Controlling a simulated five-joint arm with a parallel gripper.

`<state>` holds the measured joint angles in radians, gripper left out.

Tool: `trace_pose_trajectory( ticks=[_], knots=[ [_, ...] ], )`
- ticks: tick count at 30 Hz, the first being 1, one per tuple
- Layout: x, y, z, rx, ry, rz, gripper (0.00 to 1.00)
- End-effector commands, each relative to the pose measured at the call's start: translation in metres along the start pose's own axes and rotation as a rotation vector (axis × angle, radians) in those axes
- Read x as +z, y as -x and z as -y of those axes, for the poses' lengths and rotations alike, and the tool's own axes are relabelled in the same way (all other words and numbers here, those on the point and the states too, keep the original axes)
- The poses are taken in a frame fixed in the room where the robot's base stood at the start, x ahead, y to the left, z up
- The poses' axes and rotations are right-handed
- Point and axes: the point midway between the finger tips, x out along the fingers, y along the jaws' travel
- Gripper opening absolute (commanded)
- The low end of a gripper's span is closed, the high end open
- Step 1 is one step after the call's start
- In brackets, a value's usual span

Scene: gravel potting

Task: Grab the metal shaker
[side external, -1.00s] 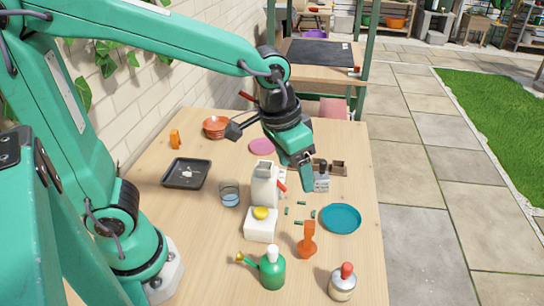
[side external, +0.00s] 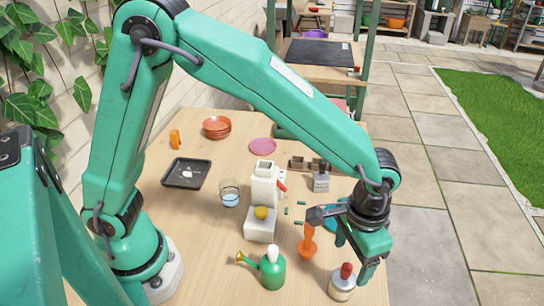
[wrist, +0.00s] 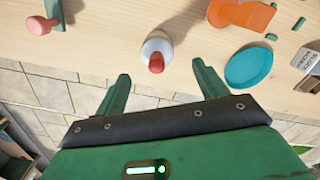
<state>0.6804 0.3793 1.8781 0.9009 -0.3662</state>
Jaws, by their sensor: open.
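A round silvery shaker (side external: 341,289) with a red top stands upright near the front right of the table. In the wrist view the shaker (wrist: 158,45) shows from above, just beyond the fingertips. My gripper (side external: 345,245) is open and empty, with its fingers spread above and beside the shaker in the side view. In the wrist view my gripper (wrist: 160,72) has one finger to each side of the red top. I see no contact between the fingers and the shaker.
An orange scoop-like tool (side external: 308,244) and a teal plate (wrist: 248,68) lie close by. A green bottle with a spout (side external: 272,269) stands left of the shaker. A white block with a yellow ball (side external: 260,226) and a pale jug-like container (side external: 264,185) stand further back.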

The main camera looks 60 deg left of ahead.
Motion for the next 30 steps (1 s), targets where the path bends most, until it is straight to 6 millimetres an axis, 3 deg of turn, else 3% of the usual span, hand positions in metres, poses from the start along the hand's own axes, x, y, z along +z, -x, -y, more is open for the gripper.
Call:
trace_pose_trajectory(
  ticks=[13, 23, 30],
  knots=[
    [0.000, -0.023, 0.000, 0.000, 0.000, 0.000, 0.72],
    [0.001, -0.031, -0.001, 0.000, 0.000, 0.001, 0.72],
    [0.002, -0.055, -0.004, -0.001, -0.001, 0.002, 0.72]
  ],
)
